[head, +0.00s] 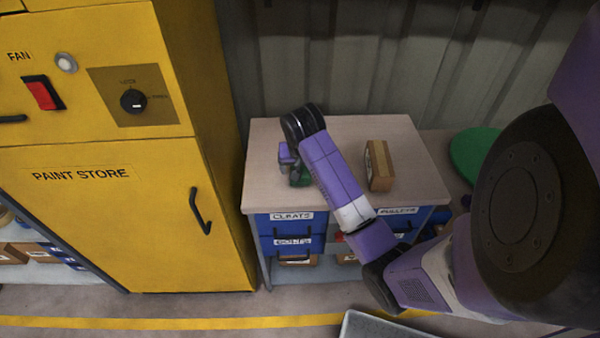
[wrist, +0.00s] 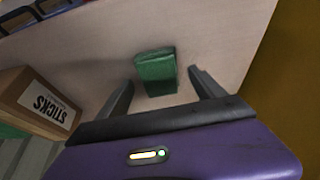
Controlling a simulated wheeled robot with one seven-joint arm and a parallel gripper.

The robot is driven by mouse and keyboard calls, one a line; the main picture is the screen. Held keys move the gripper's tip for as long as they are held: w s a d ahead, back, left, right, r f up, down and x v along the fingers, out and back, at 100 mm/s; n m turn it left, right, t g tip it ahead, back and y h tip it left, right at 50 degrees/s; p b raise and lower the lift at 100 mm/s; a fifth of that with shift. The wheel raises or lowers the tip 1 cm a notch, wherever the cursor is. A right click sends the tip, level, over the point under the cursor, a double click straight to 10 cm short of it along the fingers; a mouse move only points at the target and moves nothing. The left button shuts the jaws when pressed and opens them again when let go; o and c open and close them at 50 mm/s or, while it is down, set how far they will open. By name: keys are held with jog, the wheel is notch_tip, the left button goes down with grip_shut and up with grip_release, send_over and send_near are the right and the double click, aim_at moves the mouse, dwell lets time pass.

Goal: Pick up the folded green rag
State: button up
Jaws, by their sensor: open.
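The folded green rag (wrist: 155,70) lies on the light bench top, and in the wrist view it shows between and just beyond my fingertips. In the head view a bit of the green rag (head: 297,180) shows beside my wrist, mostly hidden by my arm. My gripper (wrist: 160,88) is open, with one dark finger on each side of the rag's near end and a gap to both. The head view shows my gripper (head: 290,160) low over the left part of the bench. I cannot tell its exact height above the top.
A cardboard box (head: 379,166) stands on the bench to the right of my arm; its label reads STICKS in the wrist view (wrist: 38,103). The yellow paint store cabinet (head: 120,215) stands left of the bench (head: 400,130). Blue labelled bins (head: 290,226) sit below the top.

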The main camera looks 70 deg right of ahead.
jog(key=shift+x, duration=0.85)
jog(key=shift+c, duration=0.2)
jog(key=c, duration=1.5)
jog(key=shift+r, duration=0.1)
jog(key=shift+r+p, duration=4.5)
jog(key=shift+r, duration=5.5)
jog(key=shift+w, duration=0.1)
